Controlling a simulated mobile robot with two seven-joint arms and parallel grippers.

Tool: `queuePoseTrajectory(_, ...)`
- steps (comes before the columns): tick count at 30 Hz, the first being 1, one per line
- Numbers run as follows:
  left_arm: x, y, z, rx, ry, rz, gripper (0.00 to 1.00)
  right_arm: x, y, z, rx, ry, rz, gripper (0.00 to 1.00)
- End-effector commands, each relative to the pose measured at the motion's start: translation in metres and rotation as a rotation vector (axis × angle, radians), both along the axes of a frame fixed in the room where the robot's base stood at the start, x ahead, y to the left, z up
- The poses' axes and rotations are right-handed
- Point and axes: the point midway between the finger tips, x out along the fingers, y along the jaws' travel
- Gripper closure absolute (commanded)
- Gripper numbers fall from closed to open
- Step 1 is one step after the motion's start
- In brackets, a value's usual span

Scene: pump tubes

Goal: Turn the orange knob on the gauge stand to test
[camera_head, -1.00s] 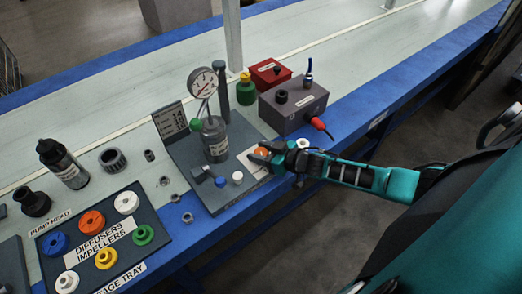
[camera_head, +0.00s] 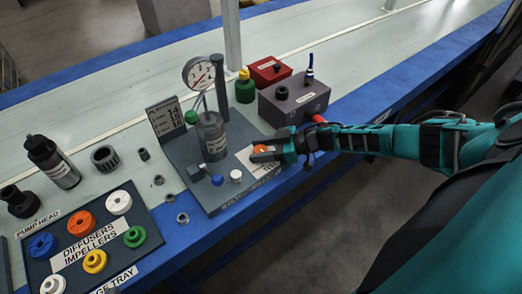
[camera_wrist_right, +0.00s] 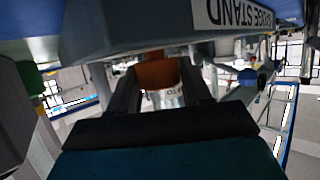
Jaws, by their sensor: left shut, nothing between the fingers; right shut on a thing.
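The gauge stand (camera_head: 190,178) is a grey base with a cylinder and a dial gauge (camera_head: 199,73). Its orange knob (camera_head: 259,148) sits at the right, by a white label, and is partly covered by my right gripper (camera_head: 264,156). The right gripper is shut on the knob. In the right wrist view the knob (camera_wrist_right: 157,72) shows between the two dark fingers (camera_wrist_right: 158,92), and the stand's label is upside down. The tip of my left gripper (camera_head: 112,290) shows at the bottom edge by the tray label, mostly cut off; it is shut and empty.
A grey box (camera_head: 290,103) with a red cable plug stands close behind the right gripper. A blue lever (camera_head: 217,180) and a white knob (camera_head: 236,176) are left of the fingers.

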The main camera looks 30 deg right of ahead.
Motion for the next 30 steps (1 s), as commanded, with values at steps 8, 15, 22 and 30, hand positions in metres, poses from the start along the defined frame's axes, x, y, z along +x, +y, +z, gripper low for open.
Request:
queuePoseTrajectory(8,0.0,0.0,0.001,0.0,-0.001,-0.001,1.0,0.001,0.0,0.001,-0.001,-0.003,-0.001,0.82)
queuePoseTrajectory(15,0.0,0.0,0.001,0.001,-0.001,-0.001,1.0,0.001,0.0,0.001,-0.001,-0.002,0.0,0.32)
queuePoseTrajectory(22,0.0,0.001,0.001,0.002,-0.002,0.0,1.0,0.0,0.0,0.0,0.0,-0.002,-0.001,0.31)
queuePoseTrajectory(30,0.001,0.003,0.007,0.006,-0.005,0.003,1.0,-0.018,-0.021,0.012,-0.003,0.002,-0.003,0.31)
